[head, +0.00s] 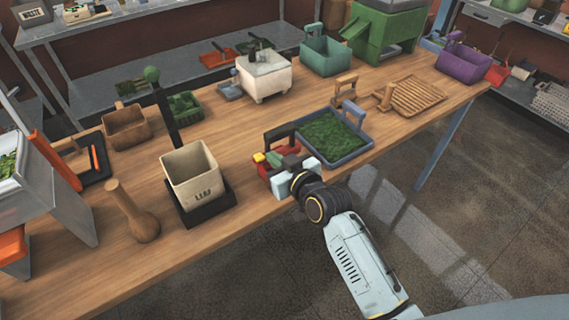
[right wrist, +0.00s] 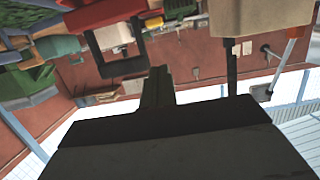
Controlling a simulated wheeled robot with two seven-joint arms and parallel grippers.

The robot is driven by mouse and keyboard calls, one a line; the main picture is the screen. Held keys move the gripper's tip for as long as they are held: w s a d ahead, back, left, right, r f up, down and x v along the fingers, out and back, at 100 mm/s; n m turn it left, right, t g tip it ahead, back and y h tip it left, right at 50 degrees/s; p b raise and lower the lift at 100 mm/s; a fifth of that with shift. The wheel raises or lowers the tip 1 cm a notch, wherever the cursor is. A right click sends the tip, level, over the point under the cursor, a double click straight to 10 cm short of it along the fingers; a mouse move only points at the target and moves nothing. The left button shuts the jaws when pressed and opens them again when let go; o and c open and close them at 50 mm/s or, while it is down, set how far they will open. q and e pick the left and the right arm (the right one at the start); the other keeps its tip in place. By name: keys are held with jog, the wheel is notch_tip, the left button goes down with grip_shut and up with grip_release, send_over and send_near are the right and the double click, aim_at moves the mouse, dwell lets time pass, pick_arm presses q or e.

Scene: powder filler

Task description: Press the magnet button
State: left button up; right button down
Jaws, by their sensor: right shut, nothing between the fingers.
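A small red device (head: 264,171) with a yellow block (head: 258,157) on its left end and a black handle behind it stands near the front edge of the table, right of the LEAF bin. I cannot tell which part is the magnet button. My right gripper (head: 274,158) is over this device, its dark fingers shut and empty, and it hides much of it. In the right wrist view the shut fingers (right wrist: 157,88) point toward the black handle (right wrist: 115,67) and a red part (right wrist: 103,13). Contact cannot be made out. My left gripper is not in view.
The beige LEAF bin (head: 191,175) on a black base stands left of my right gripper. A blue-grey tray (head: 343,158) with green leaves stands close on the right. A wooden pestle-shaped piece (head: 140,222) stands at front left. Bare table lies between the bin and the white box (head: 265,80).

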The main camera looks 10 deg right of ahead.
jog(key=shift+v, duration=2.05)
jog(key=s+d+f+g+h+b, duration=0.15)
jog(key=s+f, duration=0.35)
jog(key=f, duration=0.8)
jog(key=s+d+f+m+g+h+b, duration=0.1)
jog(key=s+d+f+g+b, duration=0.2)
jog(key=f, duration=0.9)
jog(key=s+d+f+g+h+b, duration=0.1)
jog(key=s+f+g+b, duration=0.15)
jog(key=s+f, duration=0.7)
jog(key=s+d+f+g+h+b, duration=0.1)
jog(key=s+d+f+g+b, duration=0.2)
jog(key=s+f, duration=0.9)
jog(key=s+d+f+g+b, duration=0.2)
jog(key=s+d+f, duration=0.3)
jog(key=s+f, duration=0.8)
jog(key=shift+s+d+m+g+h+b, duration=0.2)
jog(key=shift+s+m+g+h+b, duration=0.3)
jog(key=shift+s, duration=0.55)
